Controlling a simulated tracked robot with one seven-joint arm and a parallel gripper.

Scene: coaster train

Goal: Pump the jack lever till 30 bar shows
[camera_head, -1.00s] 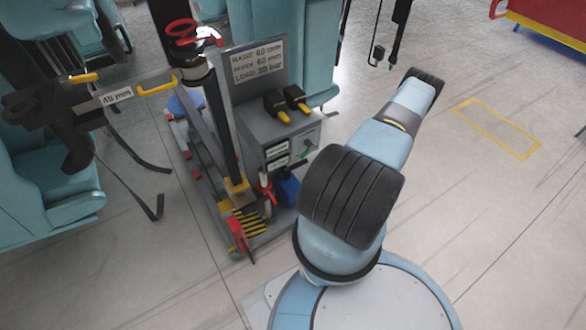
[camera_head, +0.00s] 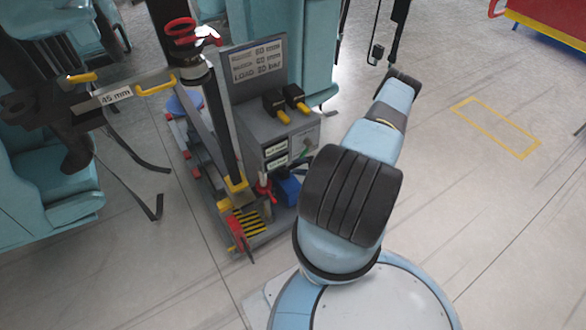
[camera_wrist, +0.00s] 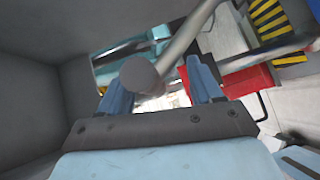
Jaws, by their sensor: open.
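In the wrist view my gripper (camera_wrist: 162,84) is open, its two blue fingers apart. A grey rod with a dark round end (camera_wrist: 140,77), which looks like the jack lever, crosses the gap between them. I cannot tell whether either finger touches it. In the head view my arm hides the gripper. The grey jack cart (camera_head: 262,215) stands left of my arm, with a dark upright column (camera_head: 222,120). A small dial (camera_head: 305,146) is on the cart's box; its reading is too small to tell. A sign (camera_head: 257,62) on the cart shows a "LOAD" line in bar.
A beam labelled 45 mm (camera_head: 116,96) with yellow handles sticks out left of the cart. A blue part (camera_head: 289,187) and a red part (camera_head: 238,234) sit low on the cart. Teal train seats (camera_head: 60,180) stand left.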

